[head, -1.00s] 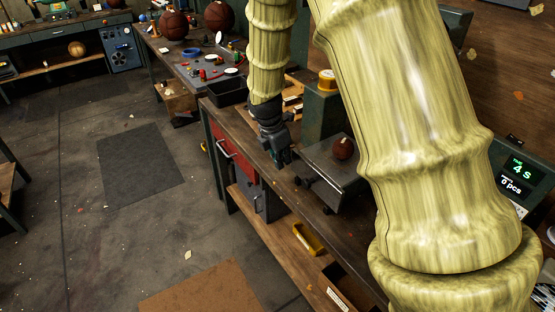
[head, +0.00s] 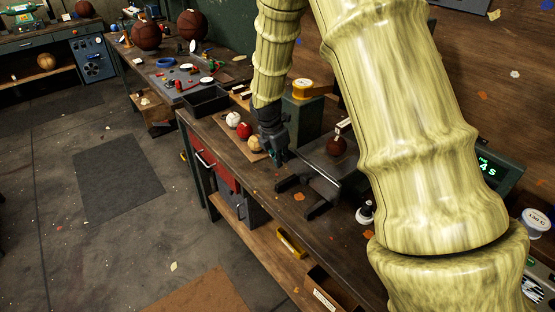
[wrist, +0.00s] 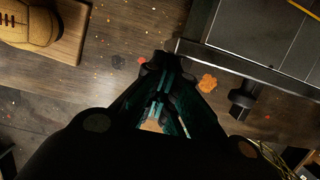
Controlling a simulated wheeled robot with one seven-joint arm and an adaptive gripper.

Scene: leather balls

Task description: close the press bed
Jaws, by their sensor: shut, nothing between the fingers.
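The press bed (head: 322,168) is a dark flat plate on the workbench, with a small brown ball (head: 337,146) on it. Dark rail-like supports (head: 316,208) stick out in front of its near edge. My gripper (head: 279,160) points down just left of the bed's near-left corner, with its fingers shut and empty. In the wrist view, the shut fingertips (wrist: 165,62) are close to the bed's edge, and the bed (wrist: 255,40) fills the upper right. I cannot tell whether they touch. My arm hides part of the press behind the bed.
A wooden board (head: 254,141) with several small balls lies left of my gripper. A green press column (head: 304,115) stands behind the bed. A small white-topped bottle (head: 366,213) stands to its right.

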